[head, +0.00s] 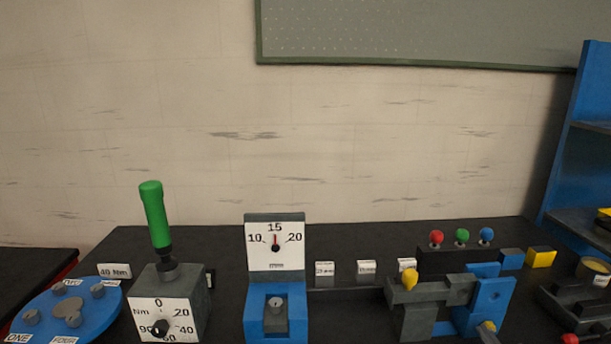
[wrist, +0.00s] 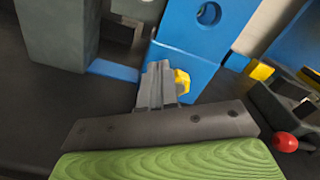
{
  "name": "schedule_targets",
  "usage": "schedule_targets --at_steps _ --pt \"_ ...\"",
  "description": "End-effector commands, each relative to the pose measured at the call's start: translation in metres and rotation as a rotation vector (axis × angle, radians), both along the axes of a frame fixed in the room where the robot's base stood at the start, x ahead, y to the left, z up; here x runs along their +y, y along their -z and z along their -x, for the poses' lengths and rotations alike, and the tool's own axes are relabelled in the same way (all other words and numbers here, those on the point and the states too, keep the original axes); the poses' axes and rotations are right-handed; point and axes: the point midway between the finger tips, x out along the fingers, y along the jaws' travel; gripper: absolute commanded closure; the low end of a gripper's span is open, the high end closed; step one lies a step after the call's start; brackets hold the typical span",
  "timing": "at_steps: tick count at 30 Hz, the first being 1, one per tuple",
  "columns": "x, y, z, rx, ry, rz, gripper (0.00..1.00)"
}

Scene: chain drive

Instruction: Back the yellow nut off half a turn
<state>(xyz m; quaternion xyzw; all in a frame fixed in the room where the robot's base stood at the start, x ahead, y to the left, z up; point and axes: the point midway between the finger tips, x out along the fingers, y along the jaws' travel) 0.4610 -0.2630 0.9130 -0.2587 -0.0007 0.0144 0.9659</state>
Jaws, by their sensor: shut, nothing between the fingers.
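The yellow nut (wrist: 182,81) shows in the wrist view in front of the blue upright plate (wrist: 180,62). My gripper (wrist: 158,70) is shut and empty, with its fingertips close to the nut's left side. The fingers hide part of the nut, and I cannot tell whether they touch it. In the head view a small yellow piece (head: 489,325), apparently the same nut, sits low at the blue plate (head: 493,292), near the bottom edge.
A grey block (wrist: 58,30) stands left of the plate. A red ball knob (wrist: 284,142) and dark fixture stand to the right. In the head view, a yellow knob (head: 409,278) tops a grey clamp. A gauge (head: 275,240) and green handle (head: 155,213) stand further left.

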Motion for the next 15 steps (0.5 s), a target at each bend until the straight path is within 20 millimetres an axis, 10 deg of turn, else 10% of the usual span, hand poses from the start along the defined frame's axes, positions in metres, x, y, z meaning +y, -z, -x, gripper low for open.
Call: schedule_targets --at_steps 15 --pt "-0.001 -0.001 0.051 -0.004 -0.001 0.001 1.0"
